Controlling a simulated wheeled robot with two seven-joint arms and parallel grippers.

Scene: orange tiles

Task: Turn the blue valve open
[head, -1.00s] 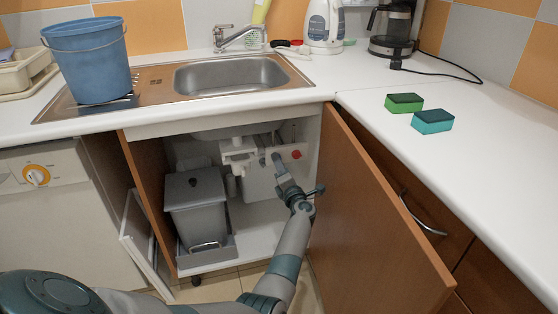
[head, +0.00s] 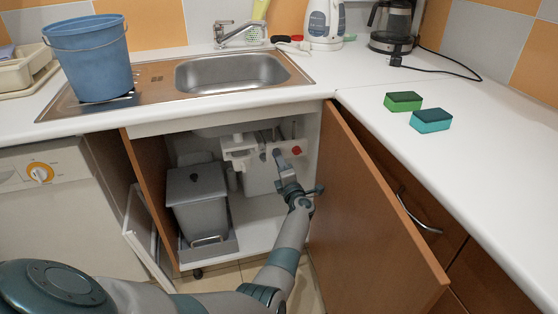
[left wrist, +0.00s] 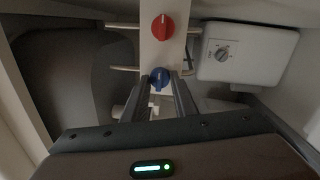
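The blue valve (left wrist: 160,77) is a round knob on a white upright panel, below a red valve (left wrist: 163,27) in the left wrist view. My left gripper (left wrist: 159,85) is open, with one finger on each side of the blue valve at the fingertips. I cannot tell whether either finger touches it. In the head view my left gripper (head: 281,158) reaches into the open cabinet under the sink, and the red valve (head: 296,150) shows just right of it. The blue valve is not clear there, close to the fingers. My right gripper is out of view.
The open cabinet door (head: 370,205) stands right of my arm. A grey bin (head: 196,200) stands in the cabinet at left. A white box with a dial (left wrist: 245,54) is right of the valves. The sink (head: 232,75) and counter are above.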

